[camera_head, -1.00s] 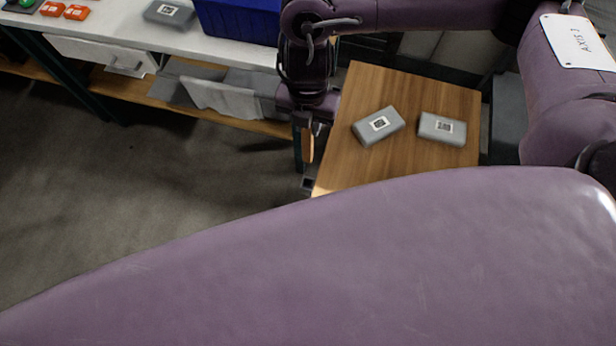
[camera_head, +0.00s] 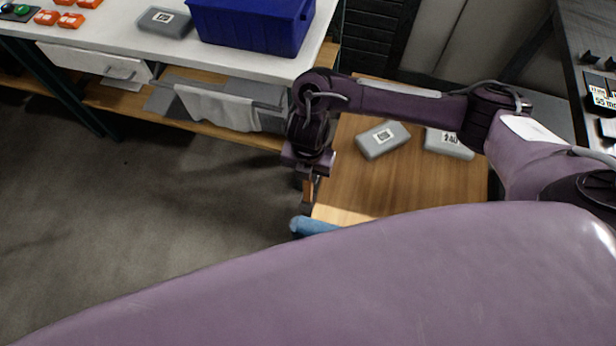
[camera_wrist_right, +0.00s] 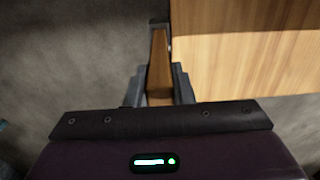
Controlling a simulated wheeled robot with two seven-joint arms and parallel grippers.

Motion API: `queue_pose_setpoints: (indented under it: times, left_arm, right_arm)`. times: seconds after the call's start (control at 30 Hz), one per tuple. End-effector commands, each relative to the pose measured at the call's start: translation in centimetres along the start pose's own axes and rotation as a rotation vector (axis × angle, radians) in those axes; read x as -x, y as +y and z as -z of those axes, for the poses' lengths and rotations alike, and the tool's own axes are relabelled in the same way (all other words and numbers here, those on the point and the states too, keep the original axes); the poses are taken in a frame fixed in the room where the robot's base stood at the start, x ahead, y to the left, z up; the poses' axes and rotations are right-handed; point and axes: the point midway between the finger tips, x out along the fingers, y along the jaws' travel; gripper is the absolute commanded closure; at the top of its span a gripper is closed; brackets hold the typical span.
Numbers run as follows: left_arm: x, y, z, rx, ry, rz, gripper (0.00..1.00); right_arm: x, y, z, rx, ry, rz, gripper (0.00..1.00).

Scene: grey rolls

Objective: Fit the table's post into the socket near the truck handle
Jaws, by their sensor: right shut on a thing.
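My right gripper (camera_head: 308,196) is shut on a narrow wooden piece, which also shows between the fingers in the right wrist view (camera_wrist_right: 159,66). I cannot tell whether this piece is part of the table; no post can be made out. The gripper is at the left edge of a wooden top (camera_head: 390,190), near its front corner. A blue rounded bar (camera_head: 313,226), perhaps the truck handle, shows just below the gripper, mostly hidden by my purple body. The socket cannot be made out. My left gripper is not in view.
Two grey labelled boxes (camera_head: 383,140) (camera_head: 449,143) lie on the wooden top. A white workbench (camera_head: 110,42) with a blue bin (camera_head: 252,24) stands at the upper left. A dark bench (camera_head: 585,60) is at the right. The floor (camera_head: 150,210) at left is clear.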

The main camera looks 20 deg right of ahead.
Motion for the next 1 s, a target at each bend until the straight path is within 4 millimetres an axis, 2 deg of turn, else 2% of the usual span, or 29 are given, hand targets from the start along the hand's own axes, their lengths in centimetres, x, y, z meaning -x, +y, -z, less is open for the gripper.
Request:
queue_pose_setpoints:
  times: [0.03,0.13,0.37,0.87,0.9,1.0]
  left_arm:
    - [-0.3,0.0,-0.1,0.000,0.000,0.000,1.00]
    - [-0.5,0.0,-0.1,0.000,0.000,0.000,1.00]
    - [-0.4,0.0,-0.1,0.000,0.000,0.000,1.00]
    - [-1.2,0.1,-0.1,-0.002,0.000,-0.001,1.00]
    - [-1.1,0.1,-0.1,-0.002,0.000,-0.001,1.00]
    - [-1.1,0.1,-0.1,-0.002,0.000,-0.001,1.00]
  right_arm:
    - [-1.1,0.0,0.1,-0.001,0.002,0.002,1.00]
    - [-2.0,0.0,0.1,-0.001,0.001,0.000,1.00]
    - [-1.9,0.0,0.0,0.000,0.000,-0.001,1.00]
    - [-3.1,0.0,0.0,0.000,0.000,0.000,1.00]
    - [-3.1,0.0,0.0,0.000,0.000,0.000,0.76]
    - [-3.1,0.0,0.0,0.000,0.000,0.000,0.63]
